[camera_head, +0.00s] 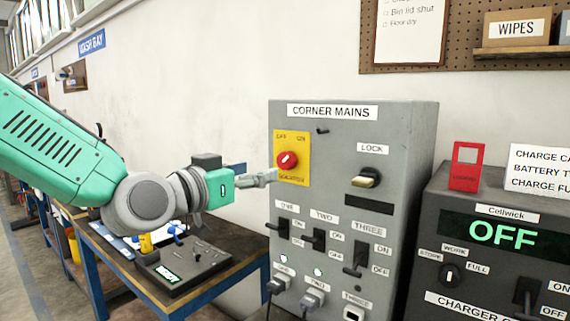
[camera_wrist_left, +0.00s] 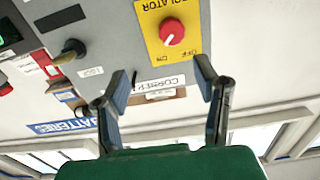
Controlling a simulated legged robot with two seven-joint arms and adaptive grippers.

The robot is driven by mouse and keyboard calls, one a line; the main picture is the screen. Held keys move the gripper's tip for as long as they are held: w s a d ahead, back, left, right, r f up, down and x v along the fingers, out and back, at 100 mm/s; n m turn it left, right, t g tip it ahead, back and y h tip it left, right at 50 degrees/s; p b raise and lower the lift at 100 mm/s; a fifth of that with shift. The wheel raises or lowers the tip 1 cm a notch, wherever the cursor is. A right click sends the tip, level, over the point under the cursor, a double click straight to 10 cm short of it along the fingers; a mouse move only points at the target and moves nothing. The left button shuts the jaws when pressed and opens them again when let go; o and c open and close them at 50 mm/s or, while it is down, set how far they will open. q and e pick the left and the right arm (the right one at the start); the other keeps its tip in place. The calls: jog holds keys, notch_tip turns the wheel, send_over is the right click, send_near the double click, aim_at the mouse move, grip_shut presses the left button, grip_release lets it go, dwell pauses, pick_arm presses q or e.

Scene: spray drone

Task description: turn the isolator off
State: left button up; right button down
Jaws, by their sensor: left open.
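The isolator is a red rotary knob (camera_head: 287,161) on a yellow plate (camera_head: 304,146) at the upper left of the grey CORNER MAINS box (camera_head: 390,125). OFF is marked at its upper left and ON at its upper right. The knob's white mark appears slanted toward ON. My left gripper (camera_head: 272,177) is just left of and slightly below the knob in the head view. In the left wrist view the gripper (camera_wrist_left: 164,84) is open and empty, its fingers apart, with the knob (camera_wrist_left: 172,31) beyond them, not between them. My right gripper is not in view.
Below the isolator are several black switches (camera_head: 319,238) and plugs with cables (camera_head: 312,299). A LOCK key switch (camera_head: 366,178) is to its right. The charger box (camera_head: 495,255) reads OFF. A blue-framed bench (camera_head: 215,283) stands under my left arm.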

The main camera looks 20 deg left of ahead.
aim_at(283, 162)
pick_arm(q)
jog(key=w, duration=1.1)
jog(key=d, duration=0.2)
jog(key=w+d, duration=0.1)
jog(key=shift+d+f+p, duration=0.15)
jog(key=shift+d+p, duration=0.2)
jog(key=shift+p, duration=0.05)
jog(key=shift+d, duration=0.1)
jog(key=shift+a+f, duration=0.2)
jog(key=shift+a, duration=0.8)
jog(key=c, duration=1.1)
jog(key=shift+a, duration=0.25)
jog(key=shift+c, duration=0.3)
jog(key=shift+s+d+r, duration=0.1)
jog(key=shift+s+d, duration=0.05)
jog(key=shift+d, duration=0.25)
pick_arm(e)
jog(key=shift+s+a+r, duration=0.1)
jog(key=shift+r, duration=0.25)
